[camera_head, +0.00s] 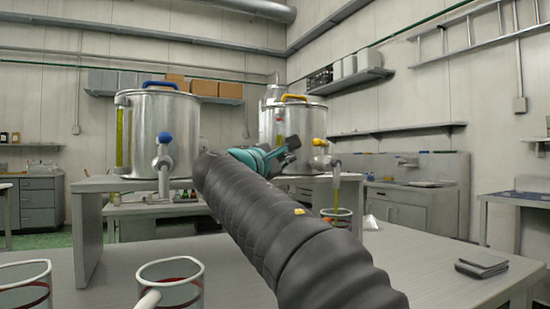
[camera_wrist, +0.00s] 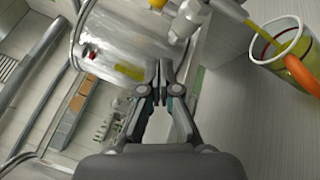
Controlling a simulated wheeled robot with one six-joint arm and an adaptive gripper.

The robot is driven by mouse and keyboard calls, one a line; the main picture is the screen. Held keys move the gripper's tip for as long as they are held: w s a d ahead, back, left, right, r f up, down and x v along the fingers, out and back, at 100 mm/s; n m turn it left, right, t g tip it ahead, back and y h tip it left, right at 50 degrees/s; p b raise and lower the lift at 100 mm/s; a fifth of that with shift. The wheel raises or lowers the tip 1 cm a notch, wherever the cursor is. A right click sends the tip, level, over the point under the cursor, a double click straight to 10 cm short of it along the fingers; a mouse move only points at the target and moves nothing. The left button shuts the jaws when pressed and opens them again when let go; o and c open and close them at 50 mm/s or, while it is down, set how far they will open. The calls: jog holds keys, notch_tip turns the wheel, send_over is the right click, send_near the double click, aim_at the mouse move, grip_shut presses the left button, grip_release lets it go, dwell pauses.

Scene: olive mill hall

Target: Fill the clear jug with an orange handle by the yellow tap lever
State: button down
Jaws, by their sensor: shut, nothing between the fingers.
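The yellow tap lever (camera_head: 319,142) sits on the tap of the right steel tank (camera_head: 265,125). A thin yellow-green stream (camera_head: 337,192) runs from that tap down into the clear jug (camera_head: 337,212) on the table. In the wrist view the jug (camera_wrist: 258,50) stands at the upper right, with its orange handle (camera_wrist: 301,73) towards the right edge. Some yellow-green liquid shows in it; its level is hard to tell. My gripper (camera_head: 292,142) is shut and empty, in front of the tank and left of the lever. Its closed fingertips (camera_wrist: 165,65) show in the wrist view, apart from the jug.
A second steel tank (camera_head: 160,125) with a blue lever (camera_head: 164,138) stands at left on the raised bench (camera_head: 85,215). Two clear cups or jugs (camera_head: 172,277) stand at front left. A dark flat object (camera_head: 482,265) lies at right. The table's right front is mostly clear.

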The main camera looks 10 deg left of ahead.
aim_at(321, 144)
jog(key=shift+w+d+r, duration=0.3)
jog(key=shift+d+r, duration=0.05)
jog(key=shift+d, duration=0.4)
jog(key=shift+w+d+r, duration=0.3)
jog(key=shift+d+r, duration=0.1)
jog(key=shift+d, duration=0.35)
jog(key=shift+w+d+r, duration=0.3)
jog(key=shift+d+r, duration=0.05)
jog(key=shift+d, duration=0.4)
jog(key=shift+s, duration=0.15)
